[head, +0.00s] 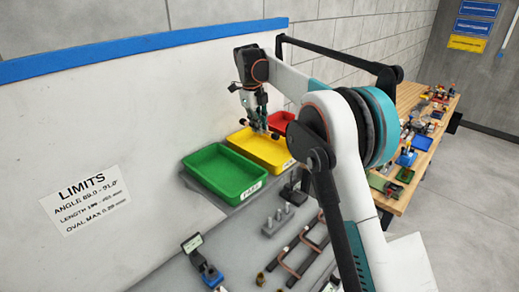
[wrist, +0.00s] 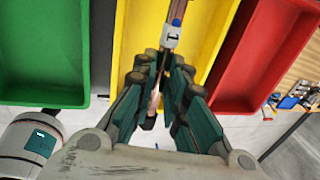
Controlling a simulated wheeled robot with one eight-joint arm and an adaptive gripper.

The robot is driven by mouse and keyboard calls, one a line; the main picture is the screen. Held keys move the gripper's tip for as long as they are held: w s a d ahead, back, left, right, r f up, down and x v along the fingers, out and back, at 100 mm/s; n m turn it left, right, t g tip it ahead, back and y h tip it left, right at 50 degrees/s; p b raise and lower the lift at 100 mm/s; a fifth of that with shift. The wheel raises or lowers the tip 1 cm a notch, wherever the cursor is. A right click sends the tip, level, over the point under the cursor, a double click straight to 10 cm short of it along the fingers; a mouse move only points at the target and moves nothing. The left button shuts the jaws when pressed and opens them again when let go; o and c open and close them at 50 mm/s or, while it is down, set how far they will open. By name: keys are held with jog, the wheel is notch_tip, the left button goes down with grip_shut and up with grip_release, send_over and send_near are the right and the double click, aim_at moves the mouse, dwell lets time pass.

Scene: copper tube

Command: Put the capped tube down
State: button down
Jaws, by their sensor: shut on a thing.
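The copper tube (wrist: 178,12) shows in the wrist view, running from the top edge down between my fingers. A white and blue fitting (wrist: 170,38) sits on it just beyond the fingertips; I cannot tell if this is the cap. My gripper (wrist: 163,75) is shut on the tube. In the head view my gripper (head: 257,122) hangs at the yellow tray (head: 262,152), towards its back. The tube is too small there to make out clearly. The tray's bare floor (wrist: 130,40) lies behind the tube in the wrist view. I cannot tell whether the tube touches the tray.
A green tray (head: 222,173) stands left of the yellow one and a red tray (head: 281,122) right of it. In front lie a grey peg block (head: 277,220), bent copper tubes (head: 301,248) and a blue device (head: 209,274). A white wall panel (head: 120,130) rises behind.

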notch_tip(320, 180, down, 10)
jog(key=shift+f+p, duration=0.25)
jog(key=shift+p, duration=0.3)
jog(key=shift+f, duration=0.1)
jog(key=c, duration=1.9)
grip_release()
